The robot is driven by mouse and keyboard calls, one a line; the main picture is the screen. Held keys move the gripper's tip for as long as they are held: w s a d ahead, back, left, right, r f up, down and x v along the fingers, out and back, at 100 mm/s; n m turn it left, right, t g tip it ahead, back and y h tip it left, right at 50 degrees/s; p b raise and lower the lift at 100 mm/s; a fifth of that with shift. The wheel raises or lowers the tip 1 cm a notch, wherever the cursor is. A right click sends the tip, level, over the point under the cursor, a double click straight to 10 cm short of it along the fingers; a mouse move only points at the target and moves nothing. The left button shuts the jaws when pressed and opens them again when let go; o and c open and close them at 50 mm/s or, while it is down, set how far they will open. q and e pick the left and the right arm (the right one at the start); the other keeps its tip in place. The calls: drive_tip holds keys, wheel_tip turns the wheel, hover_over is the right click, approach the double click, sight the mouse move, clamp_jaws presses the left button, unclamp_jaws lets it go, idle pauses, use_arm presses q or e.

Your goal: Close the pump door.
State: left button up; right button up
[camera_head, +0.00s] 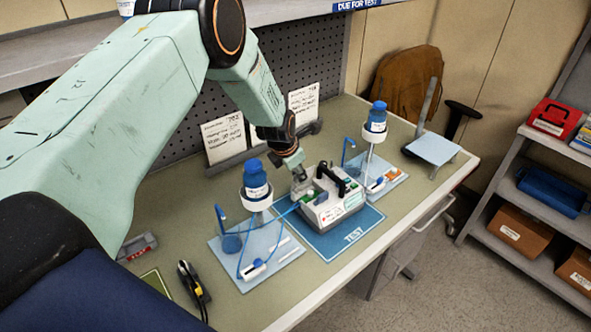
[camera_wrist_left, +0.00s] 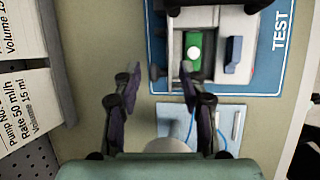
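The infusion pump (camera_head: 335,207) is a light grey box with a black handle (camera_head: 334,176), standing on the blue TEST mat (camera_head: 347,239). In the left wrist view the pump (camera_wrist_left: 238,75) shows a green part (camera_wrist_left: 193,58) with a white spot in a recess, beside a blue block. I cannot tell the door panel's position for certain. My left gripper (camera_head: 298,174) is at the pump's back left in the head view. In the left wrist view the gripper (camera_wrist_left: 160,75) has its fingers wide apart with nothing between them. My right gripper is not in view.
Stands with blue-capped bottles (camera_head: 256,180) (camera_head: 376,122) rise on pale trays (camera_head: 280,265) either side of the pump. A thin blue tube runs from the pump to the left tray. Paper cards (camera_head: 224,136) stand behind.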

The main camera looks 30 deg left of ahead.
use_arm(q)
drive_tip(key=shift+r, duration=0.15)
drive_tip(key=v, duration=1.1)
drive_tip(key=shift+s+r, duration=0.25)
drive_tip(key=shift+r, duration=0.05)
drive_tip(key=shift+f, duration=0.1)
